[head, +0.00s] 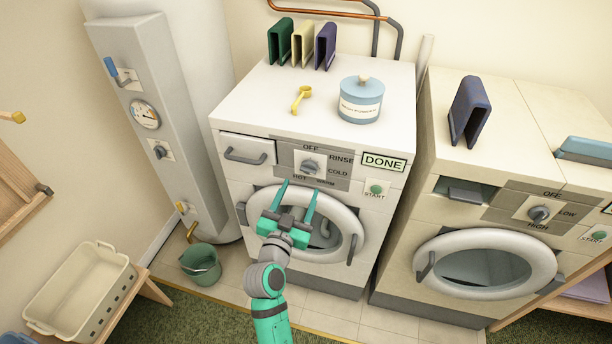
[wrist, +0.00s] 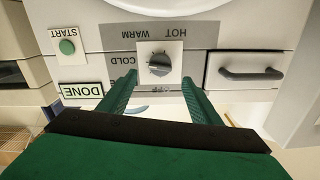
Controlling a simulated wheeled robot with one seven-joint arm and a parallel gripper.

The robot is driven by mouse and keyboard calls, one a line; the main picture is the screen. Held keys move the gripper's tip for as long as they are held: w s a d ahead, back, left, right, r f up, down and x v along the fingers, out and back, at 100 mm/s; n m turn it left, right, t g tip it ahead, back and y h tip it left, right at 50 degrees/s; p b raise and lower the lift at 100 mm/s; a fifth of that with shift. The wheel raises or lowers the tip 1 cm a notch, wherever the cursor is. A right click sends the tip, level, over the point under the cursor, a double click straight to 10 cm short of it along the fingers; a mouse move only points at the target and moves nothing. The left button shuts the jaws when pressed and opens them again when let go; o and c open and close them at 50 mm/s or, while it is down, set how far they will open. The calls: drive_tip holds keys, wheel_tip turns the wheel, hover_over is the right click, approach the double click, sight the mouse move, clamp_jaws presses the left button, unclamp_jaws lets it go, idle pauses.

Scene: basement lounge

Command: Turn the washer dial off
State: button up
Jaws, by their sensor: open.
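The washer (head: 262,190) is the white front-loader in the middle of the head view. Its dial (head: 309,167) is a grey knob on a pale square plate. Around it are OFF above, RINSE and COLD at right, WARM and HOT below. I cannot tell clearly which mark the knob points to. My gripper (head: 300,187) is open and empty in front of the washer, its fingers reaching up toward the dial. In the wrist view, which is upside down, the dial (wrist: 159,64) shows between and just beyond the two green fingertips (wrist: 159,76), apparently untouched.
A DONE sign (head: 384,162) and green START button (head: 376,189) are right of the dial; a drawer handle (head: 245,157) is left. The round door (head: 338,235) lies below, behind my gripper. A second machine (head: 490,240) with its own dial (head: 539,214) stands at right.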

sight(307, 172)
drive_tip(key=x, duration=0.7)
drive_tip(key=shift+w, duration=0.1)
drive_tip(key=c, duration=1)
drive_tip(key=shift+c, duration=0.2)
